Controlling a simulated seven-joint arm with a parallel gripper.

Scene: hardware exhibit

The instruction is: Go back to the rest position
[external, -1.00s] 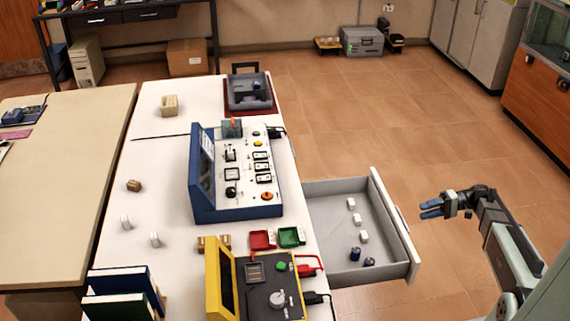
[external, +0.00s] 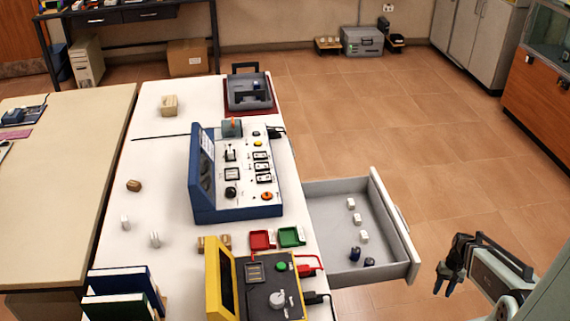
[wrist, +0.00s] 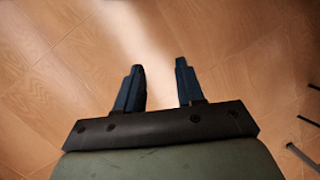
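My gripper (external: 444,288) is at the lower right of the external view, to the right of the open drawer and apart from it, with its fingers pointing down over the floor. In the wrist view my gripper (wrist: 160,80) shows two dark blue fingers spread apart with a clear gap and nothing between them. Only tiled floor shows beyond the fingertips.
The open grey drawer (external: 327,203) sticks out from the white table (external: 160,195) and holds several small white and dark blue items. A blue control panel (external: 207,212) and a yellow device (external: 215,285) stand on the table. The floor (external: 420,140) behind is clear.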

